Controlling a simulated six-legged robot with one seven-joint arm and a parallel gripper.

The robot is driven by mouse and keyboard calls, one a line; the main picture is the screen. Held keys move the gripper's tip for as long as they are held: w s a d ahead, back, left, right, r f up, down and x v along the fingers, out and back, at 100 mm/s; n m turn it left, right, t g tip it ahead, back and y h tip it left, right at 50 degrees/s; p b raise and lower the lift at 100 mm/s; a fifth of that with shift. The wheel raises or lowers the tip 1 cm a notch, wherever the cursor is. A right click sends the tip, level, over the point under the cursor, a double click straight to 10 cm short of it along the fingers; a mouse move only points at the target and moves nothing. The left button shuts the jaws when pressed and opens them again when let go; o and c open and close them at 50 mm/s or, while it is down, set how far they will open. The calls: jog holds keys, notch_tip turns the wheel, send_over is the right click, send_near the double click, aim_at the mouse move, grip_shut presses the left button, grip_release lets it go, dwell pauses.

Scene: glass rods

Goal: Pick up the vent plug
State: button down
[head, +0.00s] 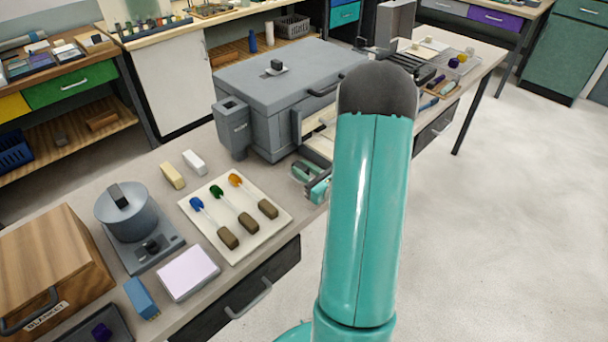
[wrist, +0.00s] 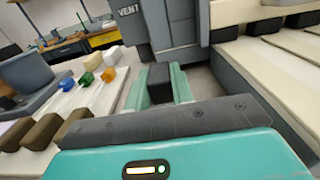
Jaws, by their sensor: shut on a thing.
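The vent plug (wrist: 159,82) looks like a small dark block in the wrist view. It sits between the two teal fingers of my gripper (wrist: 160,90), which is shut on it. In the head view my gripper (head: 311,179) is low over the bench, in front of the grey kiln (head: 290,85); the arm partly hides it, and I cannot make out the plug there. A grey box (head: 233,128) stands at the kiln's left side, and its label reads VENT in the wrist view (wrist: 150,28). Whether the plug touches the bench is not clear.
A cream tray (head: 262,242) with blue, green and orange-tipped rods lies left of my gripper. A dark knob on a small plate (head: 277,67) sits on the kiln. A grey pot (head: 126,212) and wooden box (head: 45,262) stand farther left. Pale slats (wrist: 245,12) lie right of the gripper.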

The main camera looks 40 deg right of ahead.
jog(key=s+d+r, duration=0.2)
jog(key=s+r, duration=0.9)
jog(key=s, duration=0.3)
jog(key=shift+s, duration=0.1)
